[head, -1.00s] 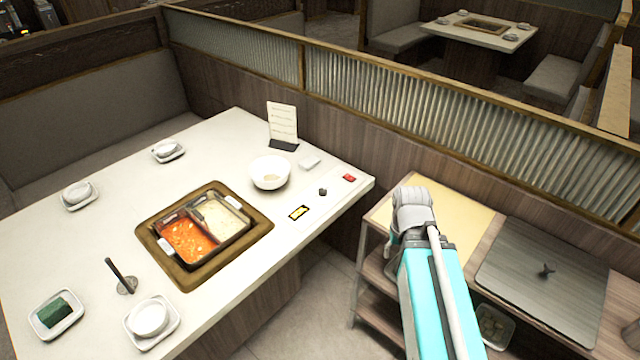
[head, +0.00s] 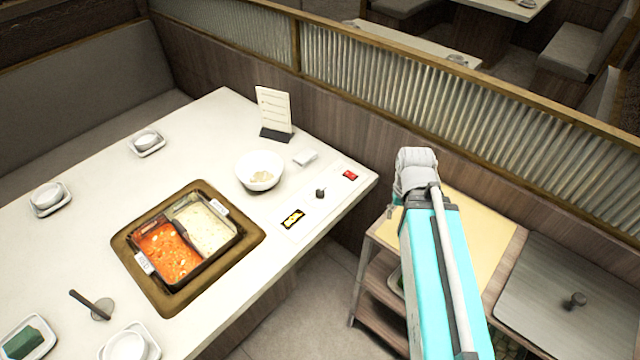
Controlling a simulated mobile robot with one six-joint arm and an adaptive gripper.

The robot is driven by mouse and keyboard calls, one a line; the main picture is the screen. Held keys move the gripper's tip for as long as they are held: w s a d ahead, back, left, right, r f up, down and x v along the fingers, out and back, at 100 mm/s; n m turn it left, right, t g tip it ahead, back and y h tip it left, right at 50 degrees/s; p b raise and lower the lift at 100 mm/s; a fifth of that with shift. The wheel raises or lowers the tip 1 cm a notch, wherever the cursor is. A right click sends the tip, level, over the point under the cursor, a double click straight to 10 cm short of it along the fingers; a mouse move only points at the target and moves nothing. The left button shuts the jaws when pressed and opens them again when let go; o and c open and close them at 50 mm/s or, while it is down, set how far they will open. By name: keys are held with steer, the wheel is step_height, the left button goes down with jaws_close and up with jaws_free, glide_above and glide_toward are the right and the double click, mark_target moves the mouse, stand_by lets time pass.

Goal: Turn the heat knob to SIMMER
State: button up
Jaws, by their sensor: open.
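The heat knob (head: 320,193) is a small dark knob on a pale control strip (head: 331,203) near the table's right edge. Its setting and any labels are too small to read. On the same strip, a black display with yellow marks (head: 293,219) lies on the near side of the knob and a red switch (head: 350,175) on the far side. My arm, teal with a grey joint, stands to the right of the table, apart from the knob. My gripper does not show; nothing is seen touching the knob.
A split pot (head: 188,285) with red and white broth sits in the table (head: 232,110). A white bowl (head: 259,171), a menu stand (head: 274,115) and a small white block (head: 305,157) are near the knob. A wooden cart (head: 500,235) stands right, the partition behind.

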steer(key=shift+w, duration=0.35)
steer(key=o, duration=0.3)
steer(key=shift+w, duration=0.15)
steer(key=shift+o, duration=0.6)
steer(key=shift+w+a+f, duration=0.15)
steer(key=shift+w, duration=0.15)
steer(key=m+b, duration=0.7)
steer(key=b, duration=0.3)
glide_above(320, 192)
step_height(320, 192, down, 10)
steer(key=shift+w+a+r, duration=0.25)
steer(key=shift+w+a, duration=0.05)
steer(key=shift+f, duration=0.2)
steer(key=f+b, duration=1.3)
steer(key=shift+s+d+f+b, duration=0.2)
steer(key=shift+d+b, duration=0.1)
steer(key=shift+b, duration=0.05)
